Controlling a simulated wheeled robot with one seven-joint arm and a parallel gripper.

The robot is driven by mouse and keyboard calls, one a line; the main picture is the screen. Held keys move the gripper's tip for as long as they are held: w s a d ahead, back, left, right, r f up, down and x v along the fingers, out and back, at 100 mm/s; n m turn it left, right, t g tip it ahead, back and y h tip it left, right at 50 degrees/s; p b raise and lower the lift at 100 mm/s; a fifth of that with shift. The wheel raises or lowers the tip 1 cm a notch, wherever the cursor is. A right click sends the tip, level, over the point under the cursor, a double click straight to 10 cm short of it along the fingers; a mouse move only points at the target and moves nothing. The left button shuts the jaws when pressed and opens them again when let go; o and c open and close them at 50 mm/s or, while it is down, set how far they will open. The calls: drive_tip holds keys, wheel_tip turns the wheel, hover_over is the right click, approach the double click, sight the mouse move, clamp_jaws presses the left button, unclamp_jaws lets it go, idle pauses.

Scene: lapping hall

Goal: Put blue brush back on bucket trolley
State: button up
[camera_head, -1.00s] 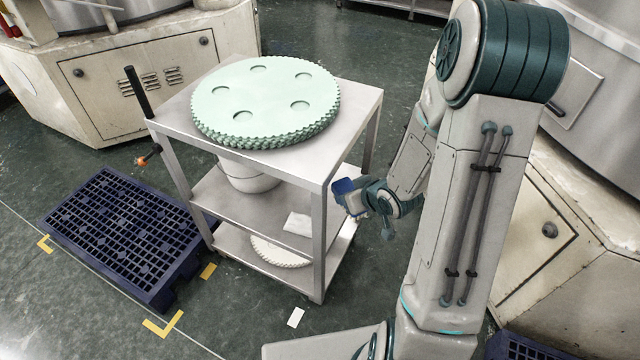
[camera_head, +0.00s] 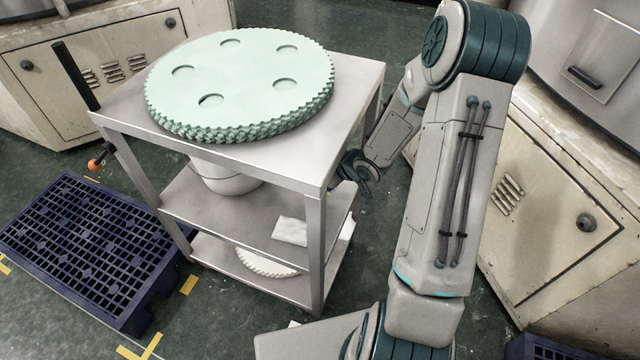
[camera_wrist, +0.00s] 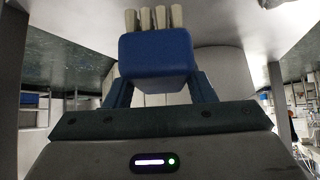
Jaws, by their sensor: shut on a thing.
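The bucket trolley (camera_head: 353,90) is a grey three-level metal cart in the middle of the head view. A white bucket (camera_head: 222,178) stands on its middle shelf, partly under the top. My gripper (camera_head: 350,172) is at the trolley's right side, just below top level, its fingers partly hidden by the trolley. In the wrist view my gripper (camera_wrist: 160,88) is shut on the blue brush (camera_wrist: 158,55), whose pale bristle tufts point up in the picture. The bucket (camera_wrist: 225,82) shows behind the brush. The brush is hidden in the head view.
A stack of pale green toothed discs (camera_head: 240,85) covers much of the trolley top. A white cloth (camera_head: 290,231) lies on the middle shelf, and a white toothed disc (camera_head: 266,264) on the bottom one. A blue pallet (camera_head: 85,245) lies left. Beige machines (camera_head: 545,215) stand close right.

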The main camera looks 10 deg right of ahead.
drive_tip(key=x, duration=0.2)
drive_tip(key=shift+w+d+f, duration=0.1)
drive_tip(key=shift+w, duration=0.3)
drive_tip(key=shift+f+b, duration=1.25)
drive_tip(key=shift+f, duration=0.55)
drive_tip(key=shift+f, duration=0.15)
drive_tip(key=o, duration=1.1)
